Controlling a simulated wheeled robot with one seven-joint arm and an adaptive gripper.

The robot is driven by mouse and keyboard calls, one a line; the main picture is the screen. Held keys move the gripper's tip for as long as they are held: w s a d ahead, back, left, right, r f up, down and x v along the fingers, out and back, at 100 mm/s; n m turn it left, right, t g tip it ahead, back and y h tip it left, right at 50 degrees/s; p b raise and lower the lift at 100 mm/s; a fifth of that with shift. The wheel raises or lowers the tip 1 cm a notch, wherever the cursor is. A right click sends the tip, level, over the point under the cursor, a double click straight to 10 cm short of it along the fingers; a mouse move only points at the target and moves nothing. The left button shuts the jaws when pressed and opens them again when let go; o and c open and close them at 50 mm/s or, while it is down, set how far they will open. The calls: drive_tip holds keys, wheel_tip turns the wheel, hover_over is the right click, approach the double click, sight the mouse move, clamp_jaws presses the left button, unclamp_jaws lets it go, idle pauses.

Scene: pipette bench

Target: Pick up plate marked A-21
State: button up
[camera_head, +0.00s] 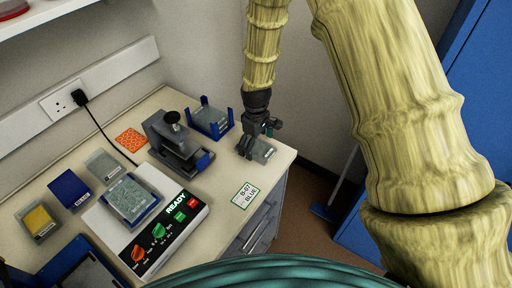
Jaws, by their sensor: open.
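My gripper (257,148) is at the right end of the bench, pointing down and open. Other plates stand to the left: a grey one (103,166), a dark blue one (69,191), a yellow one (38,220) and a clear one (130,198) in a blue holder on a white device. Plate labels are too small to read, so I cannot tell which is A-21.
The white device (186,236) has a READY display and knobs. A dark grey press-like instrument (172,138) and a blue-posted holder (224,130) stand left of my gripper. An orange mat (131,140) lies behind. The bench's right edge is close.

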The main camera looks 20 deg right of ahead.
sight(256, 147)
drive_tip(key=shift+s, duration=0.1)
drive_tip(key=c, duration=1.2)
drive_tip(key=shift+r+b, duration=0.7)
drive_tip(key=shift+r, duration=0.1)
drive_tip(key=shift+r+b, duration=0.45)
drive_tip(key=shift+r, duration=0.5)
drive_tip(key=s+d+r+b, duration=0.1)
drive_tip(key=s+d+b, duration=0.2)
drive_tip(key=s, duration=1.2)
drive_tip(key=shift+s+d+r+b, duration=0.2)
drive_tip(key=shift+s+r+b, duration=0.05)
drive_tip(key=shift+b, duration=0.6)
